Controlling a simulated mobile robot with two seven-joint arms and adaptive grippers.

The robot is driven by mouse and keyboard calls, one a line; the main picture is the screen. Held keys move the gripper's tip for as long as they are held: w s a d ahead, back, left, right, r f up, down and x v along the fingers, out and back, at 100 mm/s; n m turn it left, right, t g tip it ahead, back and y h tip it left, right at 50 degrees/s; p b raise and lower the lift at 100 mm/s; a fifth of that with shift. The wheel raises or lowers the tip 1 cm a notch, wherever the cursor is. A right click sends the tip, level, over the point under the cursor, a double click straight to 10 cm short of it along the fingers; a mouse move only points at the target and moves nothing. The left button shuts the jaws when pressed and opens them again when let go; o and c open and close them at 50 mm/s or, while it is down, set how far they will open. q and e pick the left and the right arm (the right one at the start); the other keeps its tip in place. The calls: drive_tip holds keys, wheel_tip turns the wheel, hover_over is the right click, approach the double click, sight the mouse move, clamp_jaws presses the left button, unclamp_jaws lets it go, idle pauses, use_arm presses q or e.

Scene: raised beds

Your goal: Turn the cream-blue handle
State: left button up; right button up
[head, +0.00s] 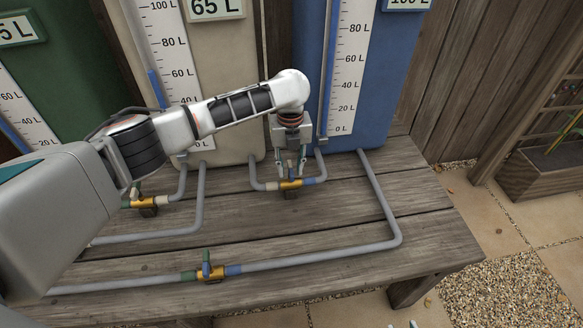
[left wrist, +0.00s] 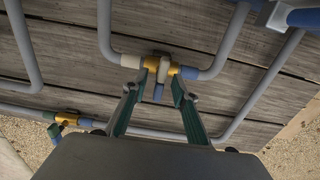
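The cream-blue valve has a brass body (head: 291,184) on the pipe between the cream tank and the blue tank. In the left wrist view its handle (left wrist: 163,70) is cream at one end and blue at the other, and lies pointing toward my gripper. My left gripper (head: 290,163) comes down over this valve in the head view. In the left wrist view my left gripper (left wrist: 159,80) is open, with one green-padded finger on each side of the handle. Small gaps seem to show beside the handle; contact is not clear. My right gripper is in neither view.
A green-blue valve (head: 209,271) sits on the front pipe, and another brass valve (head: 147,204) is at left, partly behind my arm. The cream tank (head: 235,130), blue tank (head: 375,110) and green tank (head: 75,65) stand behind. The wooden bench (head: 330,225) is otherwise clear.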

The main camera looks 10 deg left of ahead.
use_arm(q)
drive_tip(key=shift+f, duration=0.35)
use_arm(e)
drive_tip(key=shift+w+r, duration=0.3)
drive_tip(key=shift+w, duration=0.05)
use_arm(q)
drive_tip(key=shift+c, duration=0.7)
clamp_jaws()
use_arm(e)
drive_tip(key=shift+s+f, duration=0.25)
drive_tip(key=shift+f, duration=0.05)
use_arm(q)
drive_tip(key=shift+r, duration=0.1)
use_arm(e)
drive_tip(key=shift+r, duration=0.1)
